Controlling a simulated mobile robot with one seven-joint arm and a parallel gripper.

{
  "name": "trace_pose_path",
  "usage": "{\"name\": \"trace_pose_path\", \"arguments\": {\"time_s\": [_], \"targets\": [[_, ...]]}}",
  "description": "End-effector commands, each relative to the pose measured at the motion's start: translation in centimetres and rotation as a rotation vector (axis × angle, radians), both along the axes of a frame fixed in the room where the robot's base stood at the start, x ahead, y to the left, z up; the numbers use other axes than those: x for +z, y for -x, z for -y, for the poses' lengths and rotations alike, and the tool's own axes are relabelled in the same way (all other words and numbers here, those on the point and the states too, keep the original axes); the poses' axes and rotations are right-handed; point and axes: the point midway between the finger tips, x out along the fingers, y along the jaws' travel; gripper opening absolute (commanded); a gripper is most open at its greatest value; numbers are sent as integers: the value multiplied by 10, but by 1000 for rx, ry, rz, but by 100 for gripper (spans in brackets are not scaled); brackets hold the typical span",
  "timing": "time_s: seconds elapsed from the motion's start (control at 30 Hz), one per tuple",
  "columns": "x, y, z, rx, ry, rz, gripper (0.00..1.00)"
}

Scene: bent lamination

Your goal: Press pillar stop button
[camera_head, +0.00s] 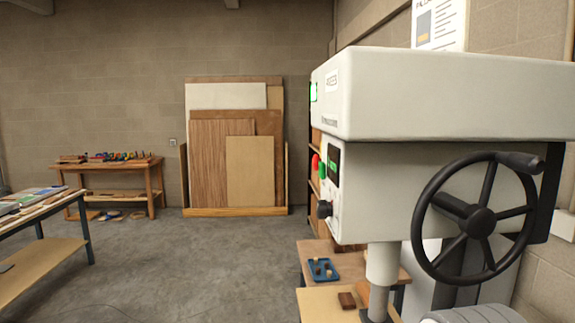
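A large white pillar drill (450,95) fills the right side of the head view, with a black spoked handwheel (480,219) on its near side. On its narrow front face, seen almost edge-on, a red button (315,162) sticks out to the left. A green button (322,171) is just right of it. A dark panel with a green display (334,165) and a black knob (324,209) are close by. Any lettering on the buttons is too small to read. My gripper is not in view.
A low wooden bench with a blue tray (323,269) stands below the drill head. A worktable (60,204) is at the left and a wooden bench (110,168) at the back. Sheet boards (250,170) lean on the back wall. The concrete floor (190,265) between is clear.

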Motion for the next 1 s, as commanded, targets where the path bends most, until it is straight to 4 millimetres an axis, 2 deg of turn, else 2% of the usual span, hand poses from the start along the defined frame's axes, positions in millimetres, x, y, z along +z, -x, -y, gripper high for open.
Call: {"name": "trace_pose_path", "arguments": {"time_s": [0.03,0.13,0.17,1.0], "targets": [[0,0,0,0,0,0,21],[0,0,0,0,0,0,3],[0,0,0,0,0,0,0],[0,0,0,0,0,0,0]]}}
